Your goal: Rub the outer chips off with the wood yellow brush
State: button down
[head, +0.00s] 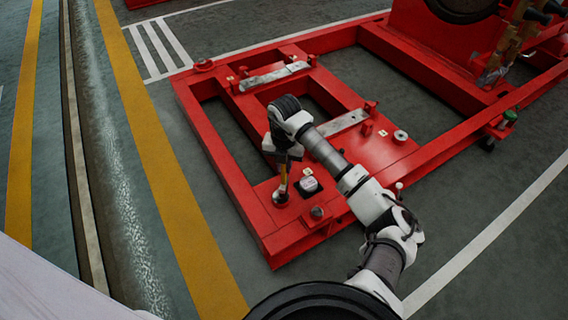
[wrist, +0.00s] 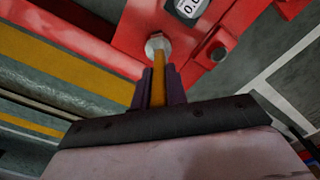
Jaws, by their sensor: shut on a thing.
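The wood yellow brush stands about upright in my gripper (head: 284,170); its yellow handle (head: 283,180) shows below the fingers. In the wrist view the handle (wrist: 159,68) runs between my two dark fingers (wrist: 157,86), which are shut on it. Its far end meets a pale round piece (wrist: 157,43) over the red frame (head: 245,215). In the head view this end is at a small dark round fitting (head: 280,196) on the frame's near corner plate. I cannot tell whether bristles touch it. No chips can be made out at this size.
A white-faced block with digits (wrist: 188,7) sits beside the brush; it also shows in the head view (head: 310,185). A bolt-like stud (head: 317,212) stands near the front edge. Metal bars (head: 343,122) lie across the frame. Open floor (head: 120,215) lies to the left.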

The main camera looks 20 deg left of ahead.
jog(key=shift+f, duration=0.6)
jog(key=shift+s+a+r, duration=0.2)
jog(key=shift+s+a, duration=0.1)
jog(key=shift+s, duration=0.1)
jog(key=shift+s+a+f+p, duration=0.15)
jog(key=shift+s+a+p, duration=0.5)
jog(key=shift+s+p, duration=0.25)
jog(key=shift+w, duration=0.1)
